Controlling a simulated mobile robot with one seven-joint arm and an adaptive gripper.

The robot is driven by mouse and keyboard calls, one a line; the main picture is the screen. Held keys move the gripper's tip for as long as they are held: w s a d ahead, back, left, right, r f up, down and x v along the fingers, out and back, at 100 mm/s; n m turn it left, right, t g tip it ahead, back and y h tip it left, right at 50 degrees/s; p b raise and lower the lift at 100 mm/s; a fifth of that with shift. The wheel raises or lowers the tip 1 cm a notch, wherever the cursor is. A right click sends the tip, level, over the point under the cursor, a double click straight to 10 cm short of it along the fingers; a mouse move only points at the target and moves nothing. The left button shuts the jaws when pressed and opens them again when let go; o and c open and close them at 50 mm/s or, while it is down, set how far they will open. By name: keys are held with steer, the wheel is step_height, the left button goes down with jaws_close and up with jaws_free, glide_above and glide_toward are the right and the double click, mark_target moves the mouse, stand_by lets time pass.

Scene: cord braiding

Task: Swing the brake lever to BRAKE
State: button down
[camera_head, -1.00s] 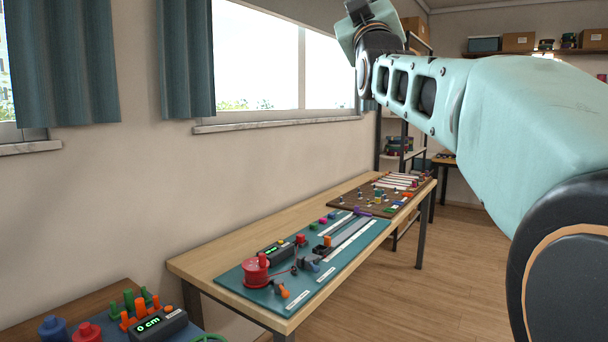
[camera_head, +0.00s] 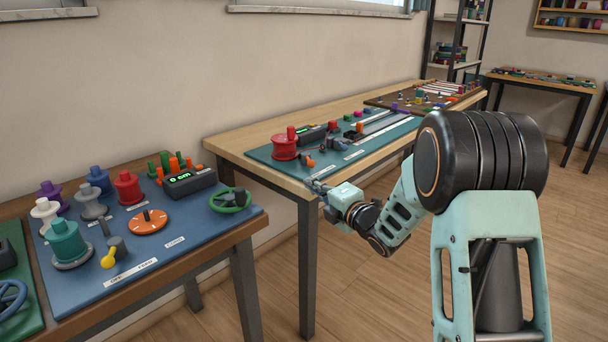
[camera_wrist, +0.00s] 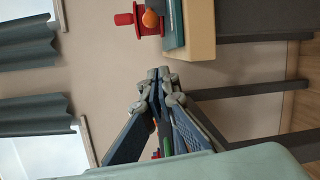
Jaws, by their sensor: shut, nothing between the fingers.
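Two small levers show in the head view, and I cannot read which one is marked BRAKE. One has a yellow knob (camera_head: 108,262) on a grey post at the front of the blue board (camera_head: 85,285), near small white labels. The other has an orange knob (camera_head: 310,163) at the near end of the teal board (camera_head: 285,172), beside a red spool (camera_head: 284,148). My gripper (camera_head: 312,183) is shut and empty, by the near front corner of the teal board's table, apart from both levers. The orange knob (camera_wrist: 150,18) and red spool also show in the wrist view.
The blue board holds several coloured spools, a green handwheel (camera_head: 230,200), an orange disc (camera_head: 148,222) and a display (camera_head: 188,182) reading 0 cm. A gap separates its table from the wooden table (camera_head: 232,147). The floor in front is clear.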

mark_target(303, 178)
steer(key=b+x, duration=0.1)
steer(key=x, duration=0.9)
steer(key=shift+a+f+b, duration=0.1)
steer(key=shift+f+b, duration=0.1)
steer(key=shift+b, duration=0.1)
steer(key=d, duration=0.2)
steer(key=shift+w+d+r, duration=0.35)
steer(key=shift+d, duration=0.05)
steer(key=shift+w+d+r, duration=0.15)
steer(key=shift+d, duration=0.4)
steer(key=shift+d, duration=0.1)
steer(key=shift+d, duration=0.1)
steer(key=shift+n+g+y, duration=0.3)
